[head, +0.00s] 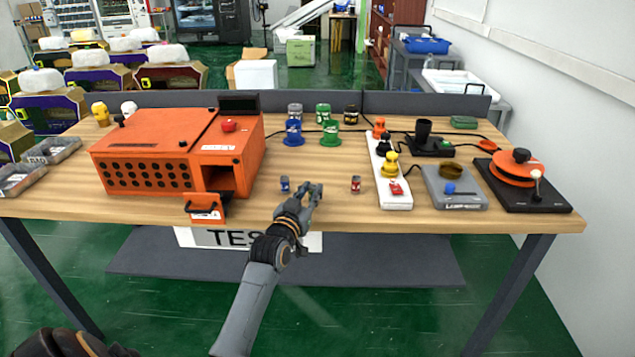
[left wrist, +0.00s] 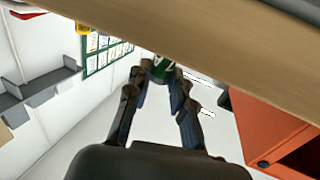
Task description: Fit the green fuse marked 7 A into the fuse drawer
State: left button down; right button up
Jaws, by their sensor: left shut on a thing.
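My left gripper (head: 312,190) is above the front edge of the table, with its fingers closed. In the left wrist view the fingers (left wrist: 160,88) are shut on the green fuse (left wrist: 162,68), whose white marking shows in part. The fuse is hard to make out in the head view. An orange drawer (head: 205,206) with a dark handle sticks out at the front of the orange machine (head: 150,145), to the left of the gripper. The inside of the drawer cannot be made out. My right gripper is not in view.
A blue fuse (head: 285,184) and a red fuse (head: 355,185) stand on the table (head: 330,208) either side of the gripper. A white power strip (head: 397,200) with coloured plugs lies to the right. Blue and green pieces stand behind. The table's front middle is mostly clear.

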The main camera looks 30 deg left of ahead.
aim_at(315, 185)
pick_arm(q)
jog(key=x, duration=0.5)
jog(key=shift+r, duration=0.1)
jog(key=shift+w+p, duration=0.15)
jog(key=shift+p, duration=0.35)
jog(key=shift+f, duration=0.2)
jog(key=shift+f, duration=0.25)
jog(key=c, duration=1.2)
grip_release()
jog(key=shift+r, duration=0.1)
jog(key=shift+o, duration=0.2)
